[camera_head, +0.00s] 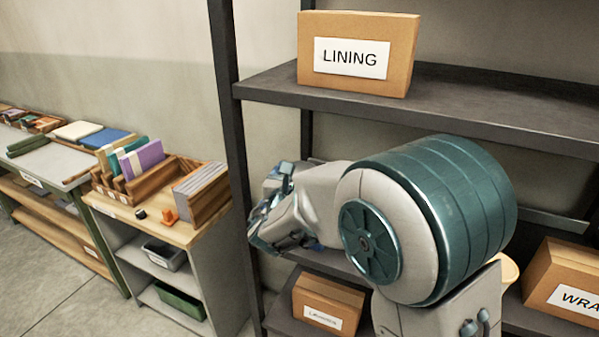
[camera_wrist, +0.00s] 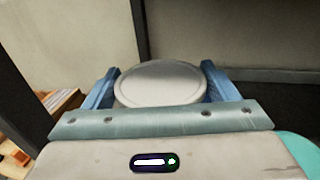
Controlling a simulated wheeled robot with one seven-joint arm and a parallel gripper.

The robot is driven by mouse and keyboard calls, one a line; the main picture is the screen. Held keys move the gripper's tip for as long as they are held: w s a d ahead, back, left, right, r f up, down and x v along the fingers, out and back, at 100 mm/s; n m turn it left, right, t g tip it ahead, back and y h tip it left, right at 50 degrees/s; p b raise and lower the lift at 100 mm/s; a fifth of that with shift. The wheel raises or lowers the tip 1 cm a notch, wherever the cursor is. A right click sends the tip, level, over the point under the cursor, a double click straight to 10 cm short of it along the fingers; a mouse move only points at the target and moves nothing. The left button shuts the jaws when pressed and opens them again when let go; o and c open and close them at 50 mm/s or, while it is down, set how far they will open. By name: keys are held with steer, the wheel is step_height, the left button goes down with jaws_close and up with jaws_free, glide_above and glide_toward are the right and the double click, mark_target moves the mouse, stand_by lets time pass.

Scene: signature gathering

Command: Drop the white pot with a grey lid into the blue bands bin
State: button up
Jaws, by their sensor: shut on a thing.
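My gripper (camera_head: 266,214) is beside the dark shelf upright, at the left end of the shelving in the head view. In the wrist view, its two blue fingers are shut on the pot, whose round pale grey lid (camera_wrist: 160,84) faces the camera. The pot's white body is mostly hidden under the lid and behind the gripper's bar. In the head view the pot cannot be made out clearly. I cannot pick out a bin marked for blue bands in either view.
A low cabinet (camera_head: 205,232) at left holds wooden racks; a grey bin (camera_head: 166,255) and green bin (camera_head: 179,302) sit below. The shelving holds a LINING box (camera_head: 357,82), a small carton (camera_head: 327,303) and another box (camera_head: 565,279). Floor at lower left is clear.

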steer(key=shift+f+b, duration=0.3)
steer(key=shift+b, duration=0.15)
steer(key=shift+f+b, duration=0.3)
steer(key=shift+r, duration=0.1)
steer(key=o, duration=1.4)
steer(key=shift+c, duration=0.2)
